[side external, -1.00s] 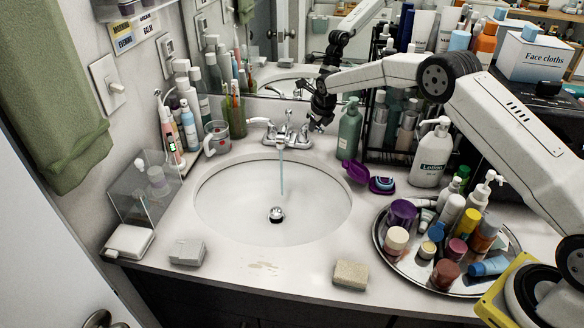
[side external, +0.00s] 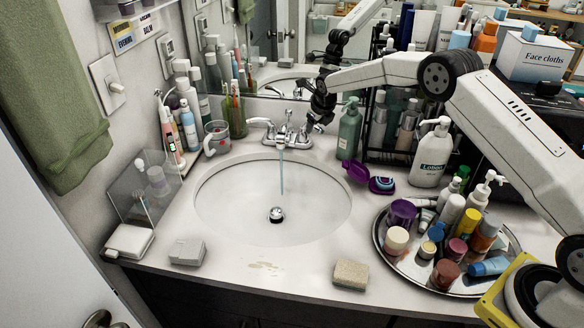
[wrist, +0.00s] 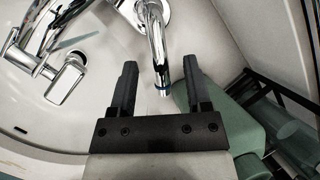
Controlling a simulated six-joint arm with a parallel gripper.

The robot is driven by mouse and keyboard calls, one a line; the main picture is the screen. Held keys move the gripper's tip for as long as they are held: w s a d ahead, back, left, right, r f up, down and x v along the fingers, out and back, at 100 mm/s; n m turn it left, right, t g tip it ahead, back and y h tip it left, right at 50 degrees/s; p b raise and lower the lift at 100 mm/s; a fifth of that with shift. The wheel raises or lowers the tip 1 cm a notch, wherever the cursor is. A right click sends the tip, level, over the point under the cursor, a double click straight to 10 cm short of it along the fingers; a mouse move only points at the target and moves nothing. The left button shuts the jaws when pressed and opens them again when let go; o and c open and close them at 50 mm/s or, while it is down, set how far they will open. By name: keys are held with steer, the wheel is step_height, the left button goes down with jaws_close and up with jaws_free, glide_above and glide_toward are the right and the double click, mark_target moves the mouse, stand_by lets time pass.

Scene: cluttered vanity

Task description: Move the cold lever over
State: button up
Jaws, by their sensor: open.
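The chrome faucet (side external: 283,136) stands behind the sink, with water running from its spout. The cold lever, at the faucet's right, is mostly hidden by my gripper (side external: 309,127) in the side view. The fingers are open, one on each side of the lever, with a visible gap to both. The other lever (side external: 260,122) sticks out to the left of the spout.
A green pump bottle (side external: 349,130) stands close to the right of my gripper and also shows in the wrist view (wrist: 232,130). A black rack (side external: 385,150) of bottles is behind it. A purple compact (side external: 357,171) lies on the counter. The basin (side external: 240,205) is empty but for the drain plug.

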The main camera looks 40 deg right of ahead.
steer(key=d+v, duration=0.1)
steer(key=v, duration=0.6)
steer(key=shift+a+r, duration=0.2)
steer(key=shift+a, duration=0.35)
steer(key=shift+s, duration=0.1)
steer(key=shift+r, duration=0.1)
